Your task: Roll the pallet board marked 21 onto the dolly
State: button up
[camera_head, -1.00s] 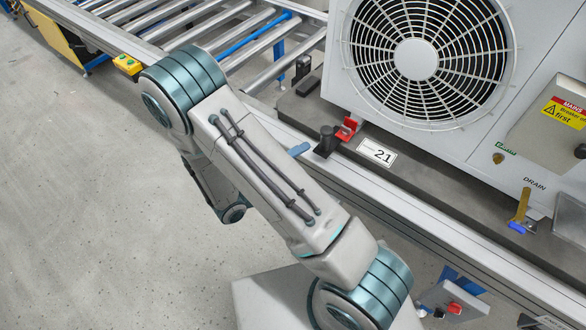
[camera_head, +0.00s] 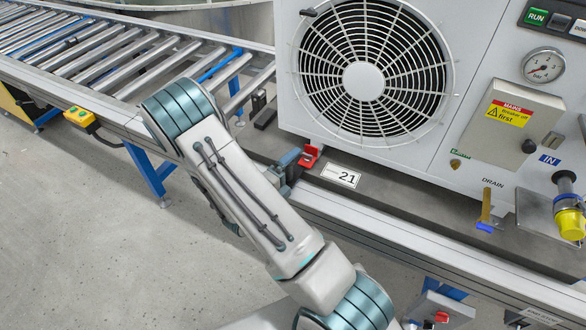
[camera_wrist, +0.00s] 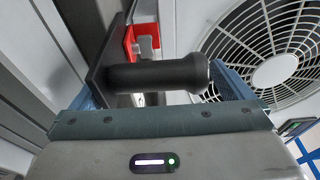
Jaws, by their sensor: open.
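The pallet board (camera_head: 395,190) is a dark grey slab with a white label reading 21, under the white fan unit. Its black handle (camera_wrist: 150,77) lies across the wrist view. My gripper (camera_head: 287,165) is at the board's front left corner and hides most of the handle in the head view. In the wrist view its blue-grey fingers (camera_wrist: 160,88) are open, one toward each end of the handle; contact cannot be told. A roller-topped frame (camera_head: 100,75) on blue legs stands at left; I cannot tell whether it is the dolly.
A red catch (camera_head: 309,156) sits on the board's edge beside my gripper; it also shows in the wrist view (camera_wrist: 144,40). A yellow box (camera_head: 79,116) hangs on the roller frame. The floor at left is clear.

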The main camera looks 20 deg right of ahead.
jog(key=shift+w+d, duration=0.2)
jog(key=shift+d, duration=0.2)
jog(key=shift+c, duration=0.3)
